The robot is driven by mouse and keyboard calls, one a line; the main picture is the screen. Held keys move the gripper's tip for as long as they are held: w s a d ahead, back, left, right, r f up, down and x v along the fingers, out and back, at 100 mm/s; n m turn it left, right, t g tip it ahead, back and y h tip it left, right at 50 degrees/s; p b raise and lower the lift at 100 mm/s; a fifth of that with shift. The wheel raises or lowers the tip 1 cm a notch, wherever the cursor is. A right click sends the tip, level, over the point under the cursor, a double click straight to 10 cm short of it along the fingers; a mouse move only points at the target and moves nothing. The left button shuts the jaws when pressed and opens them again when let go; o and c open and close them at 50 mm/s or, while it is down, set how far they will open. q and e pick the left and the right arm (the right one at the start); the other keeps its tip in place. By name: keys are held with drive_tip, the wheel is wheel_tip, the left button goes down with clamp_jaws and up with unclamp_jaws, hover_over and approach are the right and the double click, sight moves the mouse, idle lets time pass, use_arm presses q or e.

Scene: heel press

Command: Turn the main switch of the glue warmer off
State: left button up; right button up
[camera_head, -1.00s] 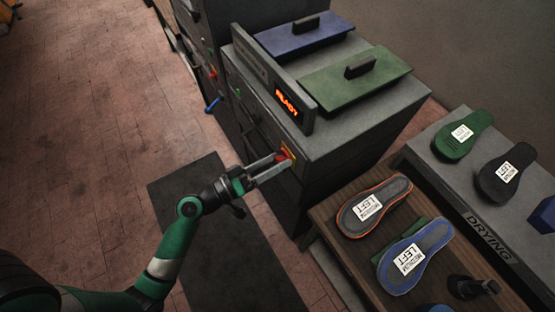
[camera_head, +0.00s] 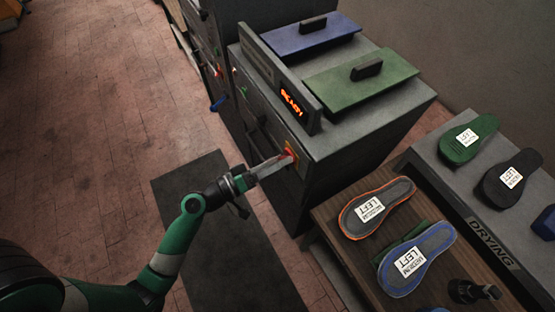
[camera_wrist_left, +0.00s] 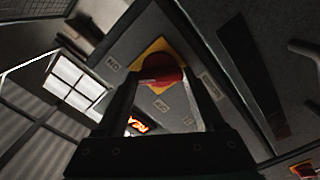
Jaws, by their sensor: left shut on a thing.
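The glue warmer (camera_head: 375,120) is a grey cabinet with a blue lid and a green lid on top and a lit orange display (camera_head: 292,105). Its main switch (camera_head: 290,152) is a red knob on a yellow plate on the front face. In the left wrist view the red knob (camera_wrist_left: 161,69) sits between the fingertips, with small labels around the yellow plate (camera_wrist_left: 150,51). My left gripper (camera_head: 286,157) is shut on the knob, its fingers seen nearly edge-on in the head view. The knob's exact angle is hard to read. My right gripper is not in view.
A wooden bench (camera_head: 328,208) at the lower right holds insoles with LEFT labels. A grey drying shelf (camera_head: 437,168) with more insoles stands behind it. Another dark cabinet (camera_head: 215,60) adjoins the warmer on the left. A dark mat (camera_head: 235,265) lies on the open brick floor.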

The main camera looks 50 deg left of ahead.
use_arm(q)
drive_tip(key=shift+f+n+p, duration=0.15)
drive_tip(key=shift+n+p, duration=2.7)
drive_tip(key=shift+n, duration=5.35)
drive_tip(key=o, duration=1.4)
